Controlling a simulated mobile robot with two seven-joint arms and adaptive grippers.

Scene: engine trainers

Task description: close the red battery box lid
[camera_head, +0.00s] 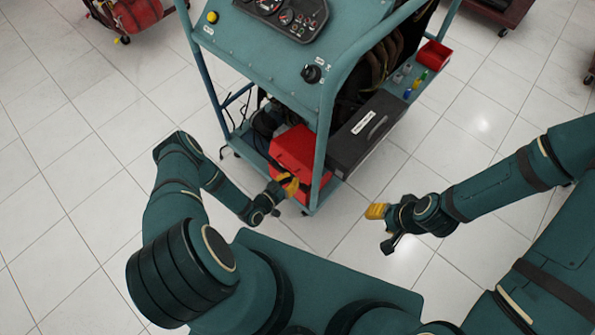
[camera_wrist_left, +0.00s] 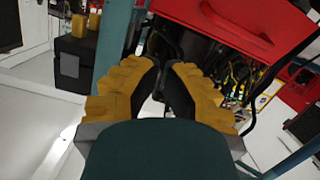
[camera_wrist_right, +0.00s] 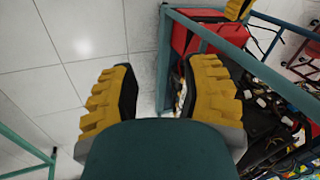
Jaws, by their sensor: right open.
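The red battery box (camera_head: 317,188) stands on the lower shelf of the teal engine trainer, partly behind a frame post. Its red lid (camera_head: 294,147) shows as a slanted panel above the box; how far it stands open is hard to tell. My left gripper (camera_head: 289,185) is at the front left of the box, with its fingertips drawn together and nothing seen between them. In the left wrist view, a red face with a handle (camera_wrist_left: 237,22) is above and beyond the fingertips. My right gripper (camera_head: 376,211) is open and empty, to the right of the box and apart from it.
The trainer's teal post (camera_head: 323,140) rises close in front of the box. A dark grey case (camera_head: 366,132) lies to the right of the box. A red bin (camera_head: 434,54) sits farther back on a side shelf. The tiled floor around my right gripper is clear.

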